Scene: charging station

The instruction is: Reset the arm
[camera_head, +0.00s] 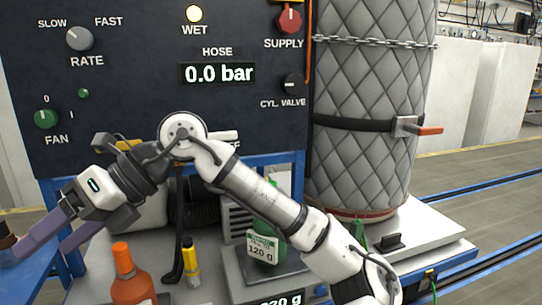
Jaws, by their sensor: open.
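My arm reaches up from the lower right, bends at a joint near the middle and comes down to the lower left. My gripper (46,246) is at the lower left with its two purple-grey fingers spread apart. Nothing shows between the fingers. The left fingertip overlaps a small brown-and-dark thing (8,243) at the picture's edge; I cannot tell whether they touch. My arm hides part of the panel's lower edge and the bench behind it.
The dark control panel (130,75) reads 0.0 bar. A quilted grey cylinder (365,80), chained and strapped, stands right on a white platform (430,240). An orange bottle (130,280), yellow tube (190,265) and green container labelled 120 g (265,225) stand below my arm.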

